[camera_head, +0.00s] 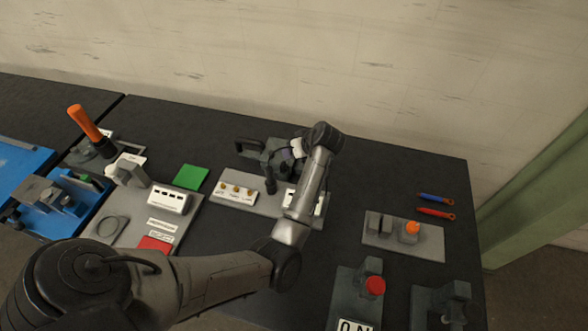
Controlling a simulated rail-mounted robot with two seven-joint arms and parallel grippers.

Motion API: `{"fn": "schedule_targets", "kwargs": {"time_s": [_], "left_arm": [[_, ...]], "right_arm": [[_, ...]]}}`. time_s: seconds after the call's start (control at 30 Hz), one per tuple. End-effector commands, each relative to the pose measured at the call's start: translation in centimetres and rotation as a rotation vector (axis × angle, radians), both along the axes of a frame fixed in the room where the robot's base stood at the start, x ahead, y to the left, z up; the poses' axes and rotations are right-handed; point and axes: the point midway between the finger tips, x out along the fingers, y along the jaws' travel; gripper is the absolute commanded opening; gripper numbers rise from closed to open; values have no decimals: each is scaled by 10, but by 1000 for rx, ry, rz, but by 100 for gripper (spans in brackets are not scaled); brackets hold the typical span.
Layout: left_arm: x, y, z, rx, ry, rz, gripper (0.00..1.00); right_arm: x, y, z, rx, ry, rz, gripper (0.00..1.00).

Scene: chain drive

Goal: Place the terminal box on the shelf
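A white box with a row of dark slots (168,200) sits on the grey board at left; it may be the terminal box, but I cannot tell for sure. No shelf can be clearly made out. My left arm comes in from the lower left, bends, and reaches up to the middle of the table. Its gripper (272,168) appears at the wrist's end, over the back of the grey plate with brass knobs (237,190). The fingers are dark and partly merged with dark parts there, so their opening is unclear. The forearm hides part of this plate. My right gripper is out of view.
A green square (191,178) and a red square (155,245) lie at left. An orange-handled lever (85,123) stands behind the board. At right are a plate with an orange knob (412,228), a red-button fixture (374,286) and blue and red tools (436,213).

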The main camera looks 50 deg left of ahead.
Motion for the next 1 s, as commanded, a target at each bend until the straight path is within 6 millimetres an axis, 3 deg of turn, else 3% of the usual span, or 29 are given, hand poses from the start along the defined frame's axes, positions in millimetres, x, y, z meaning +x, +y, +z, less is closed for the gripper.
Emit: {"fn": "schedule_targets", "kwargs": {"time_s": [0.13, 0.37, 0.8, 1.0], "left_arm": [[-10, 7, 7, 100, -87, 199, 55], [-11, 8, 5, 126, -203, 335, 55], [-23, 53, -42, 131, -217, 349, 55], [-26, 64, -53, 129, -220, 349, 55]], "right_arm": [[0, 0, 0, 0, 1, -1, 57], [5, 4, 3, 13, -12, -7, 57], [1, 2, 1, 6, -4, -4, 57], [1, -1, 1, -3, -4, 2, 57]]}}
